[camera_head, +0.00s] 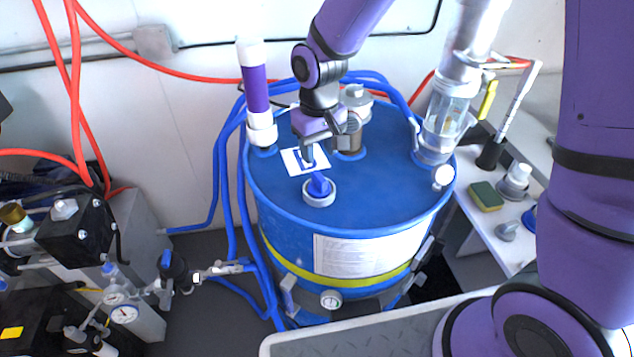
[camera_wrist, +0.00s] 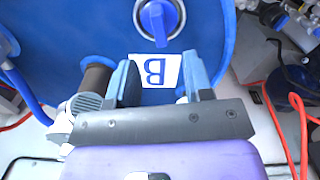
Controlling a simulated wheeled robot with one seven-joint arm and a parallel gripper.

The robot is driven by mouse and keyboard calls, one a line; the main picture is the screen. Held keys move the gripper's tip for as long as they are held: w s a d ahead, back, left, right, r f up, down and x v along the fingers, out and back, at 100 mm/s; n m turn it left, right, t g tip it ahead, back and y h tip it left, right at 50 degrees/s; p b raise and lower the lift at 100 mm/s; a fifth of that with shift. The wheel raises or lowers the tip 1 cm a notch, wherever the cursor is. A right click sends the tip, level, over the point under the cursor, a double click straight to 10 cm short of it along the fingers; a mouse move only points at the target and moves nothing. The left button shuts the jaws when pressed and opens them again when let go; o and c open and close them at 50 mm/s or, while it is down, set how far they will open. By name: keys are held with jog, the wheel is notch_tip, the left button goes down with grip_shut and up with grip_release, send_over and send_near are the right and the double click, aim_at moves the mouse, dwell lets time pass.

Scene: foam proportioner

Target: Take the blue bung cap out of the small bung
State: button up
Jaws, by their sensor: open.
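The blue bung cap (camera_head: 318,184) sits in the small bung (camera_head: 319,197), a pale ring on the blue drum's lid (camera_head: 375,190). In the wrist view the cap (camera_wrist: 161,20) shows its raised grip bar inside the light ring (camera_wrist: 141,18). My gripper (camera_head: 307,160) is over the lid, just behind the cap in the head view and apart from it. In the wrist view my gripper (camera_wrist: 160,82) has its two fingers spread with nothing between them but the view of a white label marked B (camera_wrist: 155,71) on the lid.
A purple and white tube (camera_head: 256,95) stands at the lid's back left. A clear cylinder (camera_head: 445,115) stands at the right. A brown-grey fitting (camera_head: 348,135) is close beside my gripper. Blue hoses (camera_head: 225,180) run down the drum's left. The lid's front is clear.

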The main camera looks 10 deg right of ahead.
aim_at(319, 176)
notch_tip(319, 176, down, 8)
jog(key=shift+s+f, duration=0.1)
dwell(0.4)
grip_shut()
